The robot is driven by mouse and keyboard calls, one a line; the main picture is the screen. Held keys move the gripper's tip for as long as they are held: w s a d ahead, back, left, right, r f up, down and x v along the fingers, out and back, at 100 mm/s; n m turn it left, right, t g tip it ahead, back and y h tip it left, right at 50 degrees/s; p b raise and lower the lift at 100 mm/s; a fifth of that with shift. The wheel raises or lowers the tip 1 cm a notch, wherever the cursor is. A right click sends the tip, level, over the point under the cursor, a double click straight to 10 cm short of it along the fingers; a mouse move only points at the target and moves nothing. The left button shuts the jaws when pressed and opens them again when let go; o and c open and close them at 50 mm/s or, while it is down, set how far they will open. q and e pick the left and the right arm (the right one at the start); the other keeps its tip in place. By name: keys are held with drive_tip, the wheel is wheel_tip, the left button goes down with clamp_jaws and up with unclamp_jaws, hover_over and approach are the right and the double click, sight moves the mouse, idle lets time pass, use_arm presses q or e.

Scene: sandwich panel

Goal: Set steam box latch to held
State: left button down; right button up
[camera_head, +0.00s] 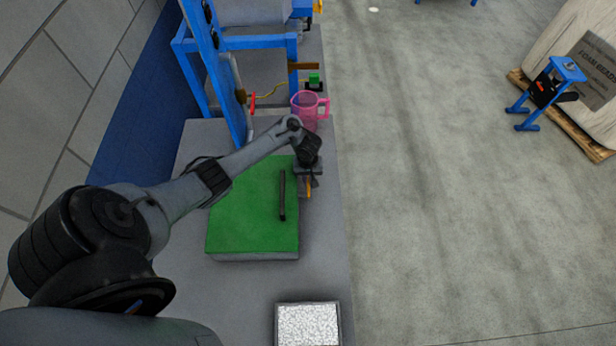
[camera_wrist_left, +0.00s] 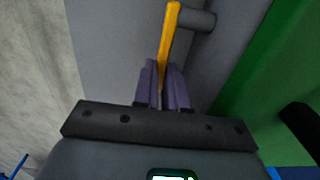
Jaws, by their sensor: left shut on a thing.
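A low box with a green top (camera_head: 240,215) lies on the grey bench, with a dark bar (camera_head: 282,195) on its top; I take it to be the steam box. At its right side is an orange latch lever (camera_head: 309,187), mostly under my gripper. In the left wrist view the lever (camera_wrist_left: 169,35) is a yellow-orange bar joined to a grey round pin (camera_wrist_left: 196,21). My left gripper (camera_head: 309,178) is shut on the lever, its purple fingers (camera_wrist_left: 161,85) on either side of it. The fingers hide the lever's lower end. My right gripper is not in view.
A pink mug (camera_head: 310,108) stands just beyond my gripper. A blue frame (camera_head: 215,70) rises at the back left of the bench. A white speckled tray (camera_head: 307,325) is at the near edge. Open floor (camera_head: 430,200) lies to the right.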

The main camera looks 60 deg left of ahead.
sight(308, 186)
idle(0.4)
use_arm(q)
drive_tip(key=p, duration=0.1)
drive_tip(key=r+t+y+p, duration=0.1)
drive_tip(key=p, duration=0.1)
drive_tip(key=shift+s+d+r+y, duration=0.15)
drive_tip(key=shift+s+d+y, duration=0.05)
drive_tip(key=shift+s+y, duration=0.1)
drive_tip(key=shift+d+r+t+y+p, duration=0.2)
drive_tip(key=shift+d+t+y+p, duration=0.1)
drive_tip(key=shift+y+p, duration=0.25)
drive_tip(key=shift+s+y, duration=0.1)
drive_tip(key=shift+y, duration=0.15)
drive_tip(key=shift+s+d+r+t+y+b, duration=0.2)
drive_tip(key=shift+d+t+y+b, duration=0.1)
drive_tip(key=shift+t+y+b, duration=0.45)
drive_tip(key=shift+s+d+r+t+y+b, duration=0.1)
drive_tip(key=shift+d+r+t+y+b, duration=0.2)
drive_tip(key=shift+y+b, duration=0.35)
drive_tip(key=shift+r, duration=0.1)
